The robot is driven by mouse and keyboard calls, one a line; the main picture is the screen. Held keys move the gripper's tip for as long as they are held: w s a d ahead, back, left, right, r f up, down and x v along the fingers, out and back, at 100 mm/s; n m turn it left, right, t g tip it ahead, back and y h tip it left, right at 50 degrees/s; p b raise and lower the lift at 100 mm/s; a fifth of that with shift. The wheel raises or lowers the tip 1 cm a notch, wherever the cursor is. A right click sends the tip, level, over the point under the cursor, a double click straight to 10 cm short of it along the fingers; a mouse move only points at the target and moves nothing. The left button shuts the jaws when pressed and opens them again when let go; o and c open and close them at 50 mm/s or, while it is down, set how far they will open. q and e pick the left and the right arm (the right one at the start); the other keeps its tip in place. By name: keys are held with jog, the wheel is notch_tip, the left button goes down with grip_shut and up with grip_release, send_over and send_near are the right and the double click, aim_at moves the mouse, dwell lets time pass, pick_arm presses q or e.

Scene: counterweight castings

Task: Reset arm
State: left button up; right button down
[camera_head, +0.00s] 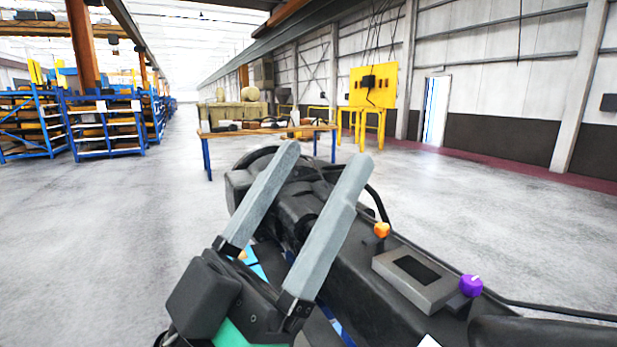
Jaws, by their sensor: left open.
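My left gripper (320,162) shows large in the lower middle of the head view. Its two long grey fingers point up and stand well apart, with nothing between them that they hold. Its dark body is at the bottom of the picture. Dark machine parts lie right behind the fingers and run to the lower right; I cannot tell how far they are from the fingers. My right gripper does not show.
A table (262,130) with blue legs and several small items on top stands ahead, beyond the gripper. A yellow stand (374,98) is farther back by the right wall. Blue racks (104,124) stand at the left. The grey floor (100,230) at left is clear.

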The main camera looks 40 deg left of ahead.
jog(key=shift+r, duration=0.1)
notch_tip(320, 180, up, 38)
jog(key=p, duration=3.8)
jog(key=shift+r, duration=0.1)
